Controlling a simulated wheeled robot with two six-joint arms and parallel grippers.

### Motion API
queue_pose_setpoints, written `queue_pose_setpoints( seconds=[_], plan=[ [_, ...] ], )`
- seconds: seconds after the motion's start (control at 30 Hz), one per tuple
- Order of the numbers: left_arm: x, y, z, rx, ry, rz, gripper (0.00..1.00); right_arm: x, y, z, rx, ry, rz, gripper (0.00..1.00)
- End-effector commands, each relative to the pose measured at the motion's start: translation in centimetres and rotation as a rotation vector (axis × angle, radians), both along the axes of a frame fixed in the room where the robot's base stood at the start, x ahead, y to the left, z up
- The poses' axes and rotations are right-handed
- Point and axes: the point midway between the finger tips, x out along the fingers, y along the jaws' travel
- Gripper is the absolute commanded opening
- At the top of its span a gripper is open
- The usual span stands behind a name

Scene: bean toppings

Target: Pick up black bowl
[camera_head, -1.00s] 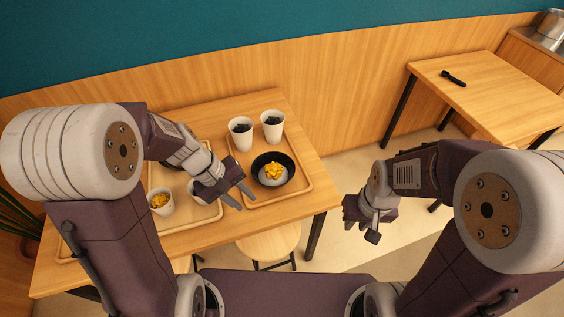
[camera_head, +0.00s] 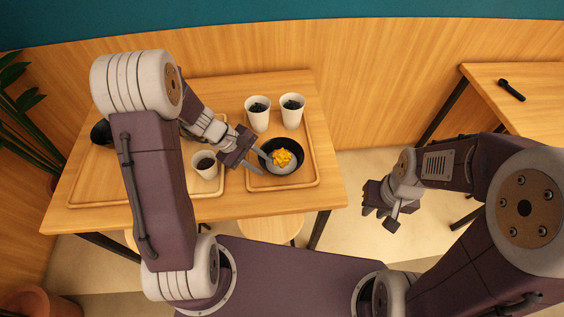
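A black bowl (camera_head: 296,147) with pale contents and a yellow topping (camera_head: 282,157) sits upright on the right-hand tray (camera_head: 250,184). My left gripper (camera_head: 250,163) is at the bowl's left rim. Its fingers overlap that side in the picture, and I cannot tell whether they touch or grip the rim. My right gripper (camera_head: 380,215) hangs open and empty, right of the table and away from the bowl. Another dark round object (camera_head: 101,132) sits at the left, partly hidden by my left arm.
Two white cups with dark contents (camera_head: 257,117) (camera_head: 291,113) stand behind the bowl. A third white cup (camera_head: 205,169) stands on the left-hand tray (camera_head: 88,195). A second table (camera_head: 535,105) is at the right, and a stool (camera_head: 268,231) is in front.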

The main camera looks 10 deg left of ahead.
Motion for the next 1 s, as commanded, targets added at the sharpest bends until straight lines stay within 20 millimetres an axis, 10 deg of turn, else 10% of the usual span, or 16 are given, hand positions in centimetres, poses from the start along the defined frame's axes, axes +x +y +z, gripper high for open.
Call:
queue_pose_setpoints(
  seconds=[0.6, 0.73, 1.0],
  plan=[
    [0.7, -2.4, -4.5, 0.001, 0.001, 0.0, 0.3, 0.0, 0.0, -1.3, 0.0, 0.0, 0.0, 0.24],
    [0.7, -2.4, -4.5, 0.001, 0.001, 0.0, 0.0, 0.0, 0.0, -1.3, 0.0, 0.0, 0.0, 0.24],
    [0.7, -2.4, -4.5, 0.001, 0.001, 0.0, 0.0, 0.0, 0.0, -1.3, 0.0, 0.0, 0.0, 0.24]
  ],
)
